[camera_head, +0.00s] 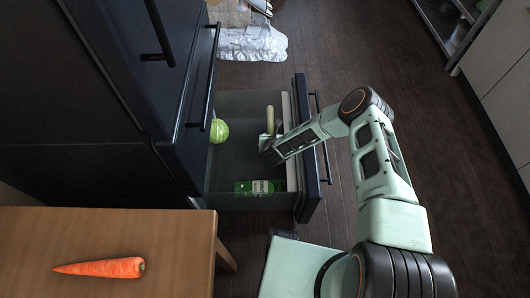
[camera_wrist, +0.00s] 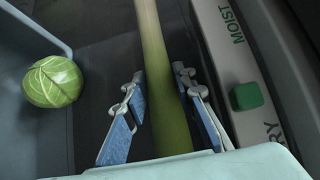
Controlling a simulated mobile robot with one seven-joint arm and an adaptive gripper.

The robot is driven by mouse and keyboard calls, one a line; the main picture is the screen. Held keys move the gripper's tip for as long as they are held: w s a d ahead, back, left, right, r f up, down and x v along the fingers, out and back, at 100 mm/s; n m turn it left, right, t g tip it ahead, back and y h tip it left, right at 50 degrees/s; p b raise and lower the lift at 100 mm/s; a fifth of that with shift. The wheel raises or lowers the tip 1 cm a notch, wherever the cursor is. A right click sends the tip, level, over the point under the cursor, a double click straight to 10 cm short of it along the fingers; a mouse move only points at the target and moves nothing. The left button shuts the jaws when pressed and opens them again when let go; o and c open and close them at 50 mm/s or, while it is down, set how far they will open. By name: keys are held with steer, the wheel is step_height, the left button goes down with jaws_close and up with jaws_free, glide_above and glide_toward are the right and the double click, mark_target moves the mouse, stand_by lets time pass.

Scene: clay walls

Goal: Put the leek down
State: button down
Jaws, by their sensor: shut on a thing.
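The leek (camera_wrist: 151,40) is a long pale stalk turning green toward my wrist, running between the two blue-padded fingers of my gripper (camera_wrist: 158,85) in the wrist view. My gripper is shut on it. In the head view my gripper (camera_head: 269,141) is over the open drawer (camera_head: 240,104), and the pale end of the leek (camera_head: 270,115) sticks out past the fingers. I cannot tell whether the leek touches the drawer floor. My gripper and arm hide its other end.
A cabbage (camera_head: 219,131) lies at the drawer's left side, and a green labelled item (camera_head: 258,187) lies at its near end. The drawer's front rim has a moist/dry slider (camera_wrist: 246,96). A carrot (camera_head: 100,268) lies on the wooden table (camera_head: 180,245). Dark drawer floor around the leek is bare.

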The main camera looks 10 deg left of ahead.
step_height(320, 180, down, 11)
steer(key=b, duration=0.3)
steer(key=shift+r+b, duration=0.15)
steer(key=shift+b, duration=0.2)
steer(key=shift+f, duration=0.5)
steer(key=shift+f, duration=0.1)
steer(key=c, duration=1.6)
jaws_free()
